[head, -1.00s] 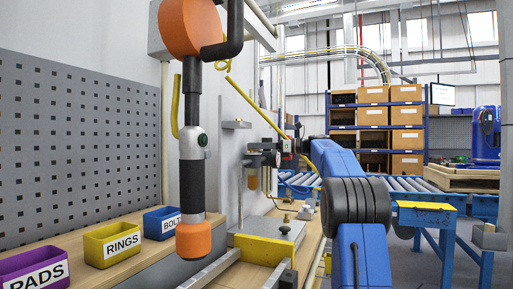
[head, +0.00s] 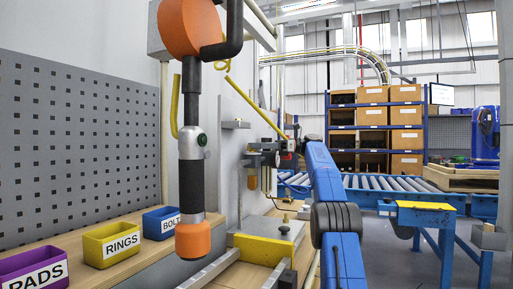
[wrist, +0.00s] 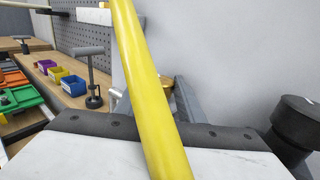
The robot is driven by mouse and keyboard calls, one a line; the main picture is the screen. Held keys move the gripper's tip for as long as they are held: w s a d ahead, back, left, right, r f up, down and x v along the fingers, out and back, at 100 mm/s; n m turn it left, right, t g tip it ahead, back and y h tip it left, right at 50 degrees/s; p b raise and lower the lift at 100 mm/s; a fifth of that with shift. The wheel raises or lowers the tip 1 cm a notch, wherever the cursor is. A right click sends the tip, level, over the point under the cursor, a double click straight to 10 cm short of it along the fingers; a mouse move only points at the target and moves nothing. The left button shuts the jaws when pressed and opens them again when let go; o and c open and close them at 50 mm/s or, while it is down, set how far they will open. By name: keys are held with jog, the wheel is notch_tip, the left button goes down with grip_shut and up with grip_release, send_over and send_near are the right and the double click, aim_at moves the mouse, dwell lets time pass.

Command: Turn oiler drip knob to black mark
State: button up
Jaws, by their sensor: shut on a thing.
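The oiler stands by the grey wall plate in the head view, with an amber bowl (head: 252,182) under a grey body. My gripper (head: 268,150) is at the top of the oiler and shut on what appears to be its drip knob. The contact is too small to make out there. In the wrist view a brass-coloured round part (wrist: 182,97) shows beyond my dark gripper body, half hidden behind a yellow hose (wrist: 145,85). I cannot make out the black mark.
The yellow hose runs close across the wrist camera. A black round knob-like part (wrist: 296,122) is at its right. A hanging orange and black tool (head: 192,160) is in front left. Bins, such as the yellow RINGS bin (head: 112,242), line the bench. A yellow block (head: 268,247) lies below the oiler.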

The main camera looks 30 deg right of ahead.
jog(key=shift+w+n+g+y, duration=0.1)
jog(key=shift+n+g+y, duration=0.2)
jog(key=shift+n+g, duration=0.55)
dwell(0.4)
jog(key=o, duration=1.1)
jog(key=shift+c, duration=0.2)
jog(key=shift+d, duration=0.1)
